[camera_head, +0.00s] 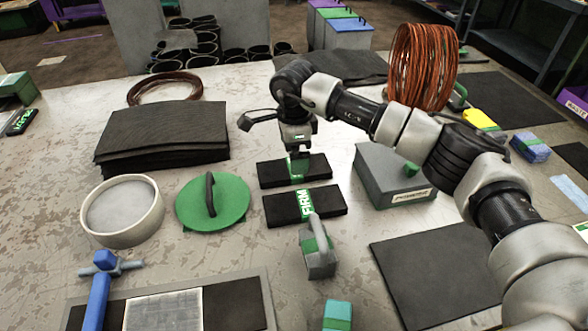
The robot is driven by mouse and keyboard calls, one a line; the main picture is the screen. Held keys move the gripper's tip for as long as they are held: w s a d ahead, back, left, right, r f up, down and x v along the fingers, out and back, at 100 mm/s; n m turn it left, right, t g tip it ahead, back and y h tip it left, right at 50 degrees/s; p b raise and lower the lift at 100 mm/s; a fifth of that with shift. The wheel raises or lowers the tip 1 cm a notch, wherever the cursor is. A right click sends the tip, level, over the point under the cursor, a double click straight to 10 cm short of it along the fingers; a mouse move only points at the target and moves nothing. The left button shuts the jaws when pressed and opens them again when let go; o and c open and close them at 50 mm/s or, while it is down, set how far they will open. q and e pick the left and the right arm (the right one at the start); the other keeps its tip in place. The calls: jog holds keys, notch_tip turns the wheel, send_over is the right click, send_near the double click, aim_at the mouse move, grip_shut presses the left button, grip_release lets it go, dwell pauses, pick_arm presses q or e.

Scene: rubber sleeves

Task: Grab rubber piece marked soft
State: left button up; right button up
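Two black rubber pieces with green bands lie side by side near the middle of the table. The nearer rubber piece (325,199) has a band reading FIRM. The farther rubber piece (316,167) has a green band whose marking is hidden behind my gripper, so I cannot read it. My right gripper (298,155) points down over the middle of the farther piece, at its band. Whether its fingers touch the piece, and whether they are open or shut, cannot be made out. My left gripper is not in view.
A green lid (232,208), a white-rimmed round sieve (105,222) and a stack of black sheets (160,135) stand to the left. A grey box (385,185) is close on the right. A grey block with a handle (318,258) sits in front. A copper wire coil (415,70) stands behind.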

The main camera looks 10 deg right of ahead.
notch_tip(320, 180, down, 5)
jog(key=shift+r, duration=0.25)
jog(key=c, duration=1)
